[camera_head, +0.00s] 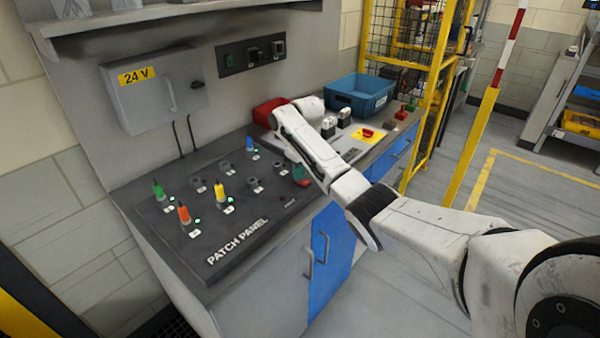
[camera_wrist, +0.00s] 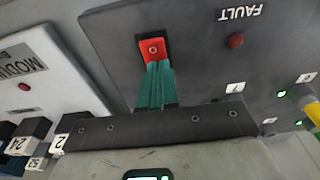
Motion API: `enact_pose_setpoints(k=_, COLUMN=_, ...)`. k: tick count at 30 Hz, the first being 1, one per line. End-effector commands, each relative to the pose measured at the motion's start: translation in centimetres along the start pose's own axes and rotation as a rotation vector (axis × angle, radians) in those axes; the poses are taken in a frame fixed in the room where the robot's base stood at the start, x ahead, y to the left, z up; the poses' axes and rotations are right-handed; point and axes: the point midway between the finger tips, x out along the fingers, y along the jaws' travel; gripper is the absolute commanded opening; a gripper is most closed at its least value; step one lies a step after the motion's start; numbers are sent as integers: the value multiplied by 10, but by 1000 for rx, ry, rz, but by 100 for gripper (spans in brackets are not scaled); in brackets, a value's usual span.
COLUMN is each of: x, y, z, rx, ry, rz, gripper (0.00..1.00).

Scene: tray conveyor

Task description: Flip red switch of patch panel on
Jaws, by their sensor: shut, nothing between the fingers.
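The patch panel (camera_head: 168,226) is a dark board on the left of the counter. In the wrist view its red switch (camera_wrist: 152,48) sits in a dark slot near the top middle. My gripper (camera_wrist: 155,66) is shut and empty, with its teal fingertips at the lower edge of the red switch. The tips overlap the switch in the picture; I cannot tell whether they touch it. In the head view my gripper (camera_head: 299,172) is at the right end of the panel, and my arm hides much of the switch area.
Green (camera_head: 158,190), orange (camera_head: 184,214), yellow (camera_head: 219,192) and blue (camera_head: 250,145) plugs stand up from the panel. A red lamp (camera_wrist: 236,40) marked FAULT is right of the switch. A blue bin (camera_head: 362,96) and a light module board (camera_head: 350,150) lie beyond my arm.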

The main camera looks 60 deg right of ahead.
Motion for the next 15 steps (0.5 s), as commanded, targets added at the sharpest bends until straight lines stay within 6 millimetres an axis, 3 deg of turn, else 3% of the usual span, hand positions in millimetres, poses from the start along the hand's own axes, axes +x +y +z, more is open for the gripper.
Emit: enact_pose_setpoints(k=15, x=6, y=-3, z=12, rx=1, ry=-15, rz=-13, gripper=0)
